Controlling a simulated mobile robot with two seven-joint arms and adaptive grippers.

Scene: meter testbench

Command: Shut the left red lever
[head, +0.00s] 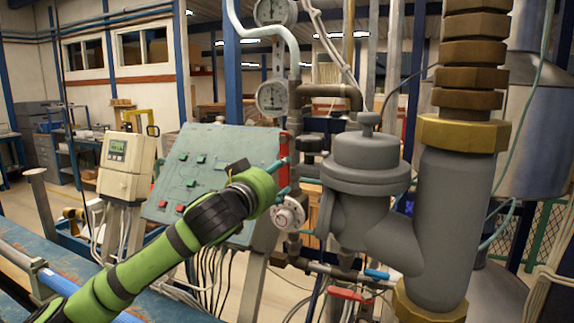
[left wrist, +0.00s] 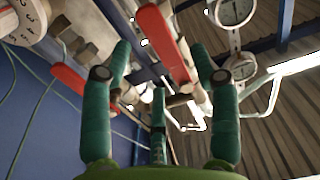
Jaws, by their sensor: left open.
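My left gripper (head: 284,176) has its teal fingers spread, at the pipework right of the slanted panel. A red lever (head: 283,147) stands roughly upright just behind its fingertips, its lower part hidden by them. In the left wrist view, the open fingers (left wrist: 163,62) have a red lever (left wrist: 165,45) running up between and beyond them. A second red lever (left wrist: 80,88) slants behind the left finger there. Contact with either lever cannot be told. Another red lever (head: 345,294) lies nearly level, lower right in the head view. My right gripper is not in view.
A white round valve knob (head: 289,215) sits just below the gripper. A large grey valve body (head: 365,175) and thick pipe (head: 440,200) stand to the right. The slanted panel (head: 215,150) is at left. A blue lever (head: 376,274) is low down; gauges (head: 272,99) hang above.

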